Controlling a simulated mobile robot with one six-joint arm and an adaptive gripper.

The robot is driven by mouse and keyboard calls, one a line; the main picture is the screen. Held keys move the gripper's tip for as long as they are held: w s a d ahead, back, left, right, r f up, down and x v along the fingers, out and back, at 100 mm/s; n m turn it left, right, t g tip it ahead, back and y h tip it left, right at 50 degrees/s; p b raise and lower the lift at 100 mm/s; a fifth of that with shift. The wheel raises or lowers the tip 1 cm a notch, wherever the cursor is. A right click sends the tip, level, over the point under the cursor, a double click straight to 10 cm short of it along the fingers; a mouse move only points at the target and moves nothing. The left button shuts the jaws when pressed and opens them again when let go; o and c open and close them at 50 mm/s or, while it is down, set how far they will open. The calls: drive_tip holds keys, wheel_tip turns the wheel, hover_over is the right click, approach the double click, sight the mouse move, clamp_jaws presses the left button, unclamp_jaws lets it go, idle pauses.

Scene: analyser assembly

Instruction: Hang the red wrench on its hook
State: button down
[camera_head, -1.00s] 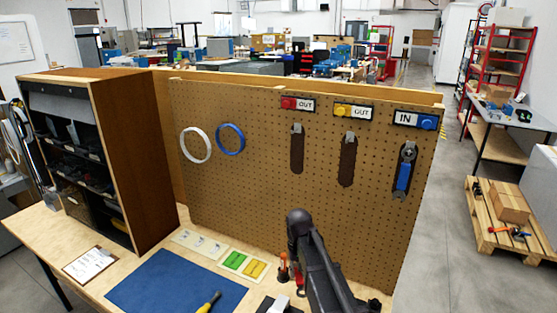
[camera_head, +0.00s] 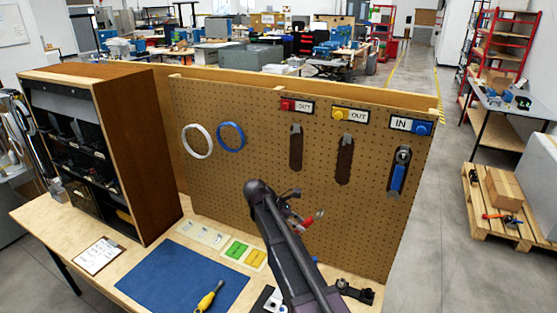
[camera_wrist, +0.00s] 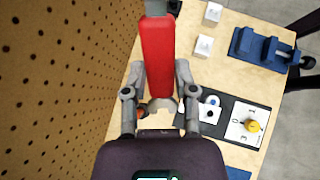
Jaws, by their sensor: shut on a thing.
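The red wrench (camera_head: 312,218) is in my gripper (camera_head: 294,208), raised above the bench in front of the pegboard. In the wrist view my gripper (camera_wrist: 160,82) is shut on the red handle (camera_wrist: 157,55) of the wrench; its upper end runs out of the frame. Under the red-marked OUT label (camera_head: 297,106) a hook (camera_head: 296,130) sits at the top of an empty dark wrench outline (camera_head: 296,153). The wrench is below this hook and apart from it. My arm hides part of the bench.
The pegboard (camera_head: 240,175) also carries a white ring (camera_head: 184,140), a blue ring (camera_head: 231,124), an empty outline (camera_head: 344,160) under the yellow OUT label and a blue wrench (camera_head: 398,178) under IN. A brown cabinet (camera_head: 150,150) stands left. A yellow screwdriver (camera_head: 210,297) lies on the blue mat (camera_head: 165,285).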

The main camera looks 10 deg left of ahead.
drive_tip(key=w+a+r+n+t+p, duration=0.1)
drive_tip(key=a+r+n+t+p, duration=0.3)
drive_tip(key=r+t, duration=0.3)
drive_tip(key=w+a+r+n+t+p, duration=0.1)
drive_tip(key=a+r+n+t+p, duration=0.2)
drive_tip(key=r+n+t, duration=0.4)
wheel_tip(320, 180, up, 6)
drive_tip(key=shift+a+r+t+p, duration=0.25)
drive_tip(key=shift+a+t+p, duration=0.1)
drive_tip(key=shift+t, duration=0.15)
drive_tip(key=shift+w+d, duration=0.15)
drive_tip(key=shift+w, duration=0.2)
drive_tip(key=shift+w+d+f+b, duration=0.15)
drive_tip(key=shift+w+d, duration=0.3)
drive_tip(key=shift+w, duration=0.8)
drive_tip(key=shift+w+d+f+b, duration=0.15)
drive_tip(key=shift+w+d, duration=0.3)
drive_tip(key=shift+w, duration=0.8)
drive_tip(key=shift+w+d+f+b, duration=0.15)
drive_tip(key=shift+w+d, duration=0.3)
drive_tip(key=shift+w, duration=0.8)
drive_tip(key=shift+w+d+f+b, duration=0.2)
drive_tip(key=shift+w+f+b, duration=0.25)
drive_tip(key=shift+f, duration=0.05)
drive_tip(key=shift+c, duration=1.7)
unclamp_jaws()
